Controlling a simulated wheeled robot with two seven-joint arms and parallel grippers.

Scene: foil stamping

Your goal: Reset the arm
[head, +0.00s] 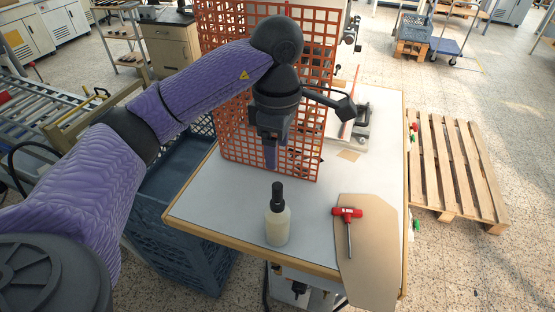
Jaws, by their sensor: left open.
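My left arm comes in from the left with a purple quilted sleeve. Its gripper (270,153) points down over the table (205,200), in front of an orange-red grid panel (240,110). The fingers are dark and small in the picture, and I see nothing held between them. My right gripper does not show.
A bottle with a black cap (278,226) stands near the front edge. A red-handled tool (348,224) lies on a tan board (367,265) that overhangs the edge. Blue crates (190,245) stand left of the table. A wooden pallet (455,165) lies on the right.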

